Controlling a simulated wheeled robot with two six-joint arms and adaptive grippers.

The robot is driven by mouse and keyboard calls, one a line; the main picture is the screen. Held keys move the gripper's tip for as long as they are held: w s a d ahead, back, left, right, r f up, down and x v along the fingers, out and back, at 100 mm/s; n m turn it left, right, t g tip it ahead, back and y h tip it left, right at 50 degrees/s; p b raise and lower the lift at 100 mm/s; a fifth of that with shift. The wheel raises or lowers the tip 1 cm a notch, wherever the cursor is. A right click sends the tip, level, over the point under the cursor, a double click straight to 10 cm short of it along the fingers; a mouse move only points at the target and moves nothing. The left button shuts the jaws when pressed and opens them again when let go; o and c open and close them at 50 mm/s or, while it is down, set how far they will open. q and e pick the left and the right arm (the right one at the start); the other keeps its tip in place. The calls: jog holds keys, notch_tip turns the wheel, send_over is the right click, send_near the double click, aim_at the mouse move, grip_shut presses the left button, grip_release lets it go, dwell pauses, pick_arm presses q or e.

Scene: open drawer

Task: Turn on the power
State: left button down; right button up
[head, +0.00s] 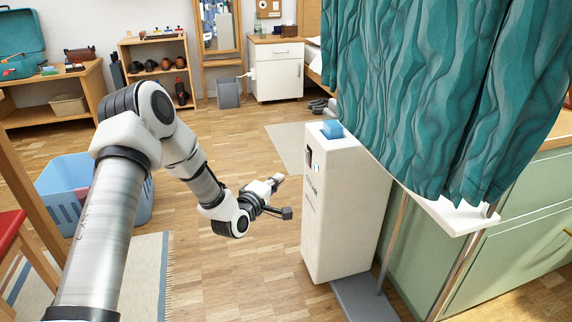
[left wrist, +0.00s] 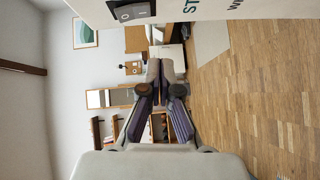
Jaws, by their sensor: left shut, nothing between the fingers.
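A tall white box (head: 340,225) stands upright on a grey base near the centre right. Its left-facing side carries a small dark panel (head: 308,153) near the top, with lettering below. In the left wrist view, part of the white box (left wrist: 185,10) fills the top edge, with a black-framed switch panel (left wrist: 131,11) on it. The switch's on or off position is too small to tell. My left gripper (head: 277,179) is shut and empty, left of the box and apart from it. It also shows in the left wrist view (left wrist: 160,64). My right gripper is not in view.
A teal curtain (head: 430,90) hangs behind and right of the box, by a green cabinet (head: 510,245). A blue item (head: 332,129) sits on the box top. A blue basket (head: 70,180) stands at left.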

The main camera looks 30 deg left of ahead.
pick_arm(q)
jog(key=s, duration=0.4)
jog(key=shift+f+p, duration=0.2)
jog(key=shift+p, duration=0.2)
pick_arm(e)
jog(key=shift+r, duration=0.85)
